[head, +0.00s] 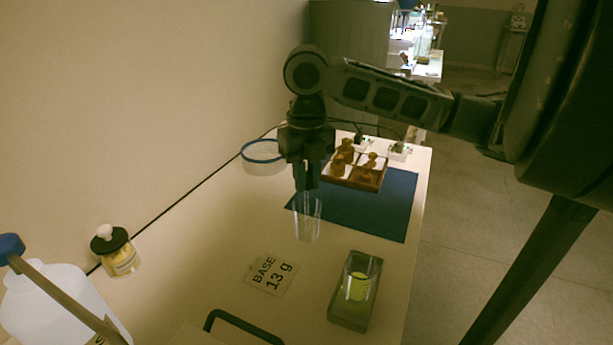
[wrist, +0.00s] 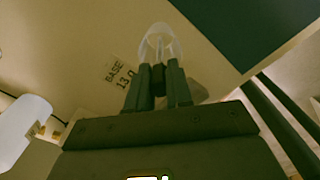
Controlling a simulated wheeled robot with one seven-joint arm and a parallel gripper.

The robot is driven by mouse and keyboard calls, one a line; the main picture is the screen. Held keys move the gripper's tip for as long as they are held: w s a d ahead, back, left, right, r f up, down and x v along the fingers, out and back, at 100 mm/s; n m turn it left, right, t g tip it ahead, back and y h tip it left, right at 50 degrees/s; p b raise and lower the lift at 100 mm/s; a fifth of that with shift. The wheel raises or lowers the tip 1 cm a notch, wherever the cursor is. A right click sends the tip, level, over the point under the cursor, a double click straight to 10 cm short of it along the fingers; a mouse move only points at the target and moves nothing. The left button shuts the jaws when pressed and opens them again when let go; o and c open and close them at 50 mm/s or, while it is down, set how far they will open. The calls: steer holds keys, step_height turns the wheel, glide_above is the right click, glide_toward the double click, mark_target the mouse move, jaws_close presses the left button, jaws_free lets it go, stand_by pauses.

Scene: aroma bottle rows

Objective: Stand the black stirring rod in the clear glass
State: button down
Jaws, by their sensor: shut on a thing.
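The clear glass (head: 307,222) stands upright on the pale bench, in front of the blue mat. In the wrist view the clear glass (wrist: 160,43) shows just beyond the fingertips. My gripper (head: 306,183) points down above the glass, its fingertips near the rim. In the wrist view my gripper (wrist: 160,78) is shut on a short dark piece, the black stirring rod (wrist: 159,88), seen between the fingers. Most of the rod is hidden by the fingers, and I cannot tell how far its lower end reaches into the glass.
A "BASE 13 g" card (head: 271,275) lies nearby. A jar (head: 122,262) and white bottle (head: 55,300) are left.

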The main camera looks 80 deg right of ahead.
steer(key=c, duration=0.9)
jaws_free()
steer(key=shift+c, duration=0.2)
steer(key=shift+r, duration=0.15)
step_height(320, 180, up, 8)
steer(key=shift+f+p, duration=0.2)
steer(key=shift+p, duration=0.2)
steer(key=shift+s, duration=0.1)
